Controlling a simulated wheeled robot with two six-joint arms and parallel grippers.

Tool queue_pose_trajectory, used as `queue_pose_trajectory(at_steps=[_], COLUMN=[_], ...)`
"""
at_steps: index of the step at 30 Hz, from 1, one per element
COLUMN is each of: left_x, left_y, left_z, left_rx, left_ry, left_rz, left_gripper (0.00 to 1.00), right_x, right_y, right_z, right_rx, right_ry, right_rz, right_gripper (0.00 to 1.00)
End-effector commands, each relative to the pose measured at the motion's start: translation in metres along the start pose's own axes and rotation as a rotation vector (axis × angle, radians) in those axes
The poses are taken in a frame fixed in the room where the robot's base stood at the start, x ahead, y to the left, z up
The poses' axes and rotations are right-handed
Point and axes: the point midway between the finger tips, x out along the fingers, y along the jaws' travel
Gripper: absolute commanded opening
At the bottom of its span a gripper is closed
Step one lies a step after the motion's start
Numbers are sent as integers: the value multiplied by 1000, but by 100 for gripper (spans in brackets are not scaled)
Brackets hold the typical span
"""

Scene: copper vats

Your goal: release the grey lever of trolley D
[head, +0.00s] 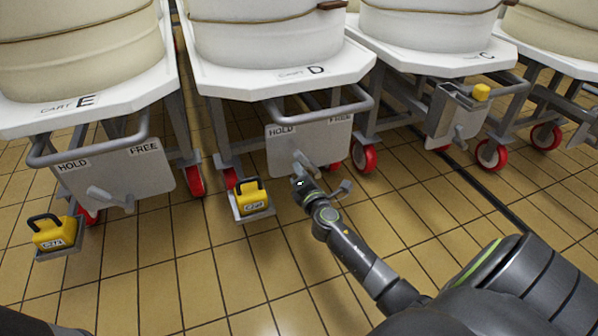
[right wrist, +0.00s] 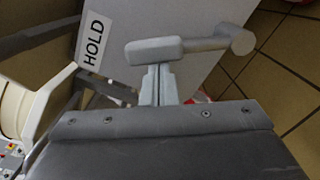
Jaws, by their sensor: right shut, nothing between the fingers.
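Trolley D (head: 300,80) stands in the middle of the head view. Its grey plate (head: 285,150) carries a HOLD label at left and a FREE label at right. My right gripper (head: 299,183) is shut and empty, at the lever in the head view. In the right wrist view the lever (right wrist: 205,45) lies across just beyond my shut fingertips (right wrist: 157,72); I cannot tell whether they touch. My left gripper is not in view.
A yellow weight (head: 252,195) sits on a small tray left of the lever. Trolley E (head: 85,105) stands at left with its own plate, lever and yellow weight (head: 55,233). Trolley C (head: 450,55) stands at right. The tiled floor (head: 150,290) in front is clear.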

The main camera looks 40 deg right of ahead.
Motion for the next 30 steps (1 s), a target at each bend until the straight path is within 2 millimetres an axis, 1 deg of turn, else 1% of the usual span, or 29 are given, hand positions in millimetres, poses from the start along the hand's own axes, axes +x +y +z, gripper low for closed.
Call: queue_pose_trajectory(at_steps=[5, 11, 20, 30], left_x=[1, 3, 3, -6], left_y=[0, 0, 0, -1], left_z=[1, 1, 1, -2], left_rx=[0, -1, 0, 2], left_ry=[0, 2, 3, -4], left_rz=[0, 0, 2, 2], left_gripper=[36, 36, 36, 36], right_x=[0, 1, 2, 3], right_y=[2, 4, 3, -6], right_z=[5, 14, 38, 64], right_rx=[38, 136, 404, 726], right_ry=[-2, -3, -3, -2], right_rz=[-2, -6, -20, -35], right_gripper=[0, 0, 0, 0])
